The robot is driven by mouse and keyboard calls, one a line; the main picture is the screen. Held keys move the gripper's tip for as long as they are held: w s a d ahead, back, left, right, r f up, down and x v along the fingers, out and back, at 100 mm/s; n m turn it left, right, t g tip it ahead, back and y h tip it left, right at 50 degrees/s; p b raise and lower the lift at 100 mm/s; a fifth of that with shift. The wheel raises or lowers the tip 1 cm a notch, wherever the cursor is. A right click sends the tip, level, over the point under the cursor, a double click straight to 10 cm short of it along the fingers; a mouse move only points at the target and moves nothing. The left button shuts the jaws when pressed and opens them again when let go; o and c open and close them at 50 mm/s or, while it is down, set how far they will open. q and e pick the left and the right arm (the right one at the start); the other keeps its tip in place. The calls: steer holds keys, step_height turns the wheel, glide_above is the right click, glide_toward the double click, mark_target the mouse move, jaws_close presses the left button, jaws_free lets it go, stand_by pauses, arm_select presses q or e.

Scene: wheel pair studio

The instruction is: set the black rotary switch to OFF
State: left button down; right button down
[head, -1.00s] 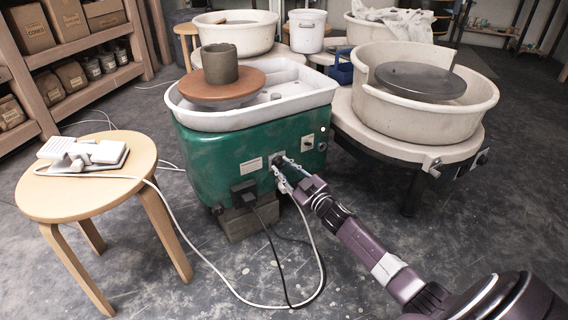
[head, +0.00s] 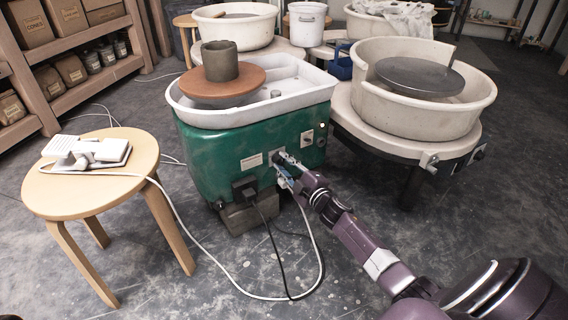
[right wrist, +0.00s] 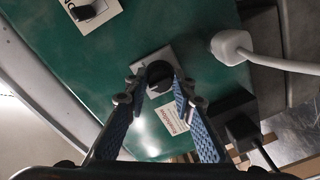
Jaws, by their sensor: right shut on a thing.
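The black rotary switch (right wrist: 158,76) sits on a light square plate on the front of the green wheel housing (head: 215,152). My right gripper (right wrist: 159,88) has a fingertip on each side of its knob and is shut on it. In the head view my right gripper (head: 283,164) reaches the panel and mostly covers the switch. The knob's pointer and the plate's markings are too small to read. My left gripper is not in view.
Another plate with a dark switch (right wrist: 86,13) is close by on the panel. A white plug (right wrist: 232,46) and a black plug (right wrist: 241,130) with hanging cables are on the other side. A stool (head: 60,196) holds a white pedal (head: 100,152). A neighbouring wheel (head: 420,130) stands right.

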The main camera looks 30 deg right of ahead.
stand_by(0.4)
steer(key=c, duration=1.6)
jaws_free()
steer(key=s, duration=1.2)
steer(key=shift+a+r, duration=0.2)
